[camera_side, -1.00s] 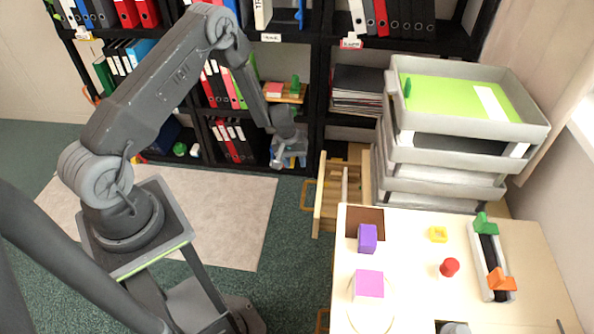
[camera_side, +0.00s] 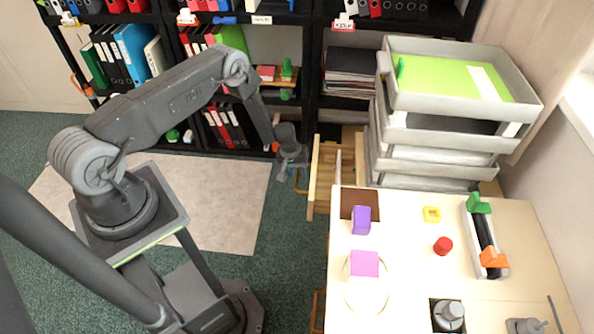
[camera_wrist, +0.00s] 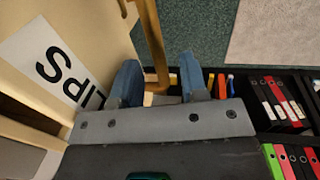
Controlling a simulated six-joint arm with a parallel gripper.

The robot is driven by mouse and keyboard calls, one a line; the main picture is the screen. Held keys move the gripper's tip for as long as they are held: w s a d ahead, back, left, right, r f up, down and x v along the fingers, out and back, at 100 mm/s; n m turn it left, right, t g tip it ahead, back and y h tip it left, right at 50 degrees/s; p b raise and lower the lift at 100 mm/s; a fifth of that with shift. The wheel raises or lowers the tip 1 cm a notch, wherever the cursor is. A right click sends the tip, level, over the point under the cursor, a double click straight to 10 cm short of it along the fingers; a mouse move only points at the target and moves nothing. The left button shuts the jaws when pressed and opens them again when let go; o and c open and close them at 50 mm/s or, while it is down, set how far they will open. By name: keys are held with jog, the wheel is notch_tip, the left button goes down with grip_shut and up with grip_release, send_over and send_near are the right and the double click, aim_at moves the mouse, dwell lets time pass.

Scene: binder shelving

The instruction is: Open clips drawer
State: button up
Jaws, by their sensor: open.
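The clips drawer (camera_side: 323,178) is pale wood and juts out left of the paper trays, with part of its inside and a divider showing. In the wrist view its front (camera_wrist: 85,30) carries a white label (camera_wrist: 50,62) with black letters, partly hidden, ending in "PS". A tan bar handle (camera_wrist: 153,40) stands off the front. My gripper (camera_side: 290,172) is at the drawer's left side, by the handle. In the wrist view its two blue-grey fingers (camera_wrist: 161,80) are apart, with the handle's end between them. Whether they touch it cannot be told.
Binder shelves (camera_side: 222,145) stand behind my gripper. Grey stacked trays (camera_side: 440,145) rise right of the drawer. A pale desk (camera_side: 400,215) in front holds blocks, including a purple one (camera_side: 361,220). Another handle (camera_side: 317,310) shows lower at the desk's left side. Floor left of the drawer is clear.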

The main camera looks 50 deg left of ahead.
jog(key=shift+f, duration=0.25)
jog(key=shift+c, duration=0.5)
grip_shut()
